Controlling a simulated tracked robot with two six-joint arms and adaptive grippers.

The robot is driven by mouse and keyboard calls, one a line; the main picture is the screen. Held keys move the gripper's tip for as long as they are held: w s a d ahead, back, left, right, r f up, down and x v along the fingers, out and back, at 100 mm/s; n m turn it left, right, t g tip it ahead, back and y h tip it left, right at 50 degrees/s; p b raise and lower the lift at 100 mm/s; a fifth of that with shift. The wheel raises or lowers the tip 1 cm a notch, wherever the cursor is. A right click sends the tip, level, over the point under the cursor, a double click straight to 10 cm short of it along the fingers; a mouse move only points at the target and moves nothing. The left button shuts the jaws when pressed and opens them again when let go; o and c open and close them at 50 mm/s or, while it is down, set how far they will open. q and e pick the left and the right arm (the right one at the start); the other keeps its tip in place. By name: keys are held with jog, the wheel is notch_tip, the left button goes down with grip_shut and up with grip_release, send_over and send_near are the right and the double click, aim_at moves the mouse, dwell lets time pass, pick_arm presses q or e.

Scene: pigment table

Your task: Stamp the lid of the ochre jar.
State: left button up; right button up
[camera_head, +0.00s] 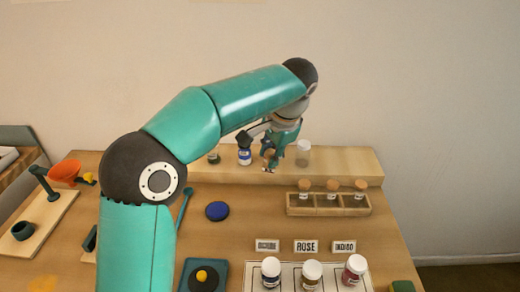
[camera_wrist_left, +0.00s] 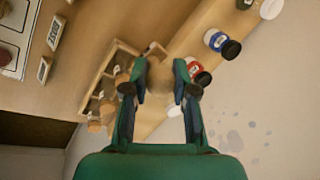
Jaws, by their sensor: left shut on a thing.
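My left gripper (camera_head: 268,152) is over the back shelf, in front of a small jar with a red label. In the left wrist view its two fingers (camera_wrist_left: 163,92) are closed around a blurred beige-brown rounded thing (camera_wrist_left: 160,76); I cannot tell what it is. I cannot tell for sure which is ochre. A dark round piece with a yellow knob (camera_head: 203,278) sits on a teal square.
A wooden rack (camera_head: 328,210) with several brown-topped pieces stands at the right. Name cards, such as ROSE (camera_head: 306,246), stand behind the mat. A blue disc (camera_head: 217,211) lies mid-table. The shelf also holds a blue-labelled jar (camera_head: 245,156) and a clear jar (camera_head: 303,154).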

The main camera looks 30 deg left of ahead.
pick_arm(q)
jog(key=s+a+f+n+p, duration=0.1)
jog(key=s+a+f+p, duration=0.1)
jog(key=s+a+f, duration=0.4)
jog(key=s+a+f+n+p, duration=0.1)
jog(key=s+a+f+p, duration=0.1)
jog(key=a+f, duration=0.35)
jog(key=shift+g+h, duration=0.3)
jog(key=shift+g, duration=0.1)
jog(key=shift+a+b+x, duration=0.15)
jog(key=shift+b+x, duration=0.9)
jog(key=shift+b, duration=0.2)
jog(key=shift+a+b+x, duration=0.15)
jog(key=shift+b+x, duration=0.95)
jog(key=shift+b, duration=0.15)
jog(key=shift+f+b, duration=0.4)
jog(key=shift+b, duration=0.05)
notch_tip(320, 180, up, 7)
jog(key=p, duration=0.5)
dwell(0.3)
